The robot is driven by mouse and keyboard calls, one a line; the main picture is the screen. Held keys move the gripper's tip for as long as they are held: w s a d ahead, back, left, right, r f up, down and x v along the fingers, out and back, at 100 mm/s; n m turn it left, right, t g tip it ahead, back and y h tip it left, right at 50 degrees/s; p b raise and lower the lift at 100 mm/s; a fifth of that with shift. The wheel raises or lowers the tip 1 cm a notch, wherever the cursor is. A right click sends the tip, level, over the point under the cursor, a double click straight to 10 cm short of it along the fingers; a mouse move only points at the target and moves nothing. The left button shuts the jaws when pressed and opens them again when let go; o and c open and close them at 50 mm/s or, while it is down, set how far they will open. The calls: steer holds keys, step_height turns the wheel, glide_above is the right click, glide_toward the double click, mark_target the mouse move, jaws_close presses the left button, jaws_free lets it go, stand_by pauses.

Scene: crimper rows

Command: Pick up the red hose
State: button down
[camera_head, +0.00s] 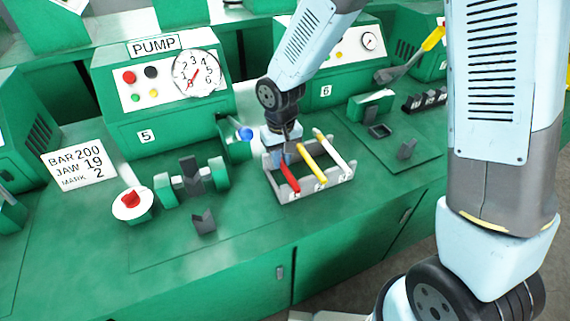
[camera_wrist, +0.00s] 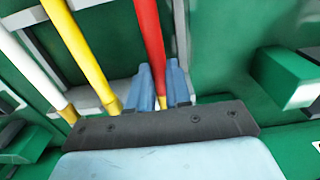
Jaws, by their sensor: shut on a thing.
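The red hose (camera_head: 288,176) lies in the left slot of a grey rack (camera_head: 318,188), beside a yellow hose (camera_head: 312,163) and a white hose (camera_head: 328,146). My gripper (camera_head: 287,155) is over the back end of the red hose. In the wrist view, the blue fingers of my gripper (camera_wrist: 162,88) are on either side of the red hose (camera_wrist: 150,35), close to its yellowish end, and are shut on it. The yellow hose (camera_wrist: 78,50) and white hose (camera_wrist: 28,75) are to its left there, clear of the fingers. Whether the red hose is lifted I cannot tell.
The green pump unit (camera_head: 160,95) with a dial stands behind left. A red knob (camera_head: 131,200) and dark V-shaped jaws (camera_head: 190,178) are left of the rack. A blue-ended lever (camera_head: 243,133) is close to my gripper's left. The bench front is clear.

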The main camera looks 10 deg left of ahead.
mark_target(282, 161)
steer(key=shift+r, duration=0.1)
step_height(282, 161, up, 8)
steer(key=shift+r, duration=0.2)
steer(key=shift+d+r, duration=0.15)
steer(key=shift+r, duration=0.55)
